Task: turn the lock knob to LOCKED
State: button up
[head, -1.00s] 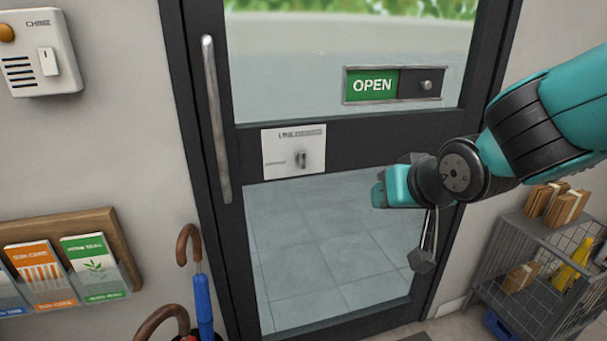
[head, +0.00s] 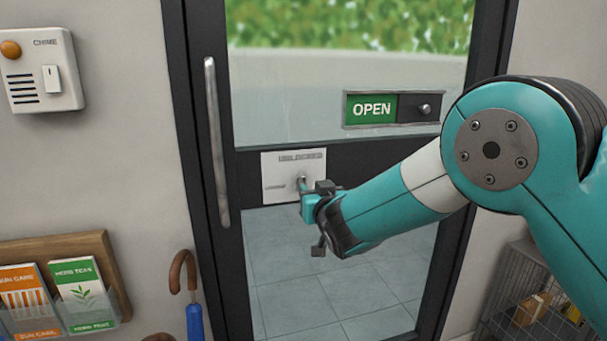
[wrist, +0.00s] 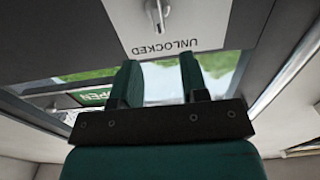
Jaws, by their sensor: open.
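The lock plate (head: 275,170) is a white panel on the door's dark middle rail. The word UNLOCKED is at its top, and a smaller label at its left is too blurred to read. The metal lock knob (head: 302,180) sits on the plate, partly hidden by my gripper (head: 308,200). In the wrist view the knob (wrist: 157,12) is at the top edge, partly cut off, with its bar pointing roughly toward the word UNLOCKED, which shows upside down. My gripper (wrist: 160,60) is open there, fingers apart and empty, with the knob beyond the fingertips.
An OPEN sign with a slider (head: 393,109) is on the glass above right. A vertical door handle (head: 216,140) stands left of the plate. A chime box (head: 40,75), a leaflet rack (head: 100,270) and umbrellas (head: 185,285) are at left. A wire basket (head: 525,300) is at lower right.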

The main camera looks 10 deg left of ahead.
aim_at(304, 179)
jog(key=p+x, duration=0.1)
jog(key=x, duration=0.7)
jog(key=shift+w+a, duration=0.15)
jog(key=shift+w, duration=0.1)
grip_shut()
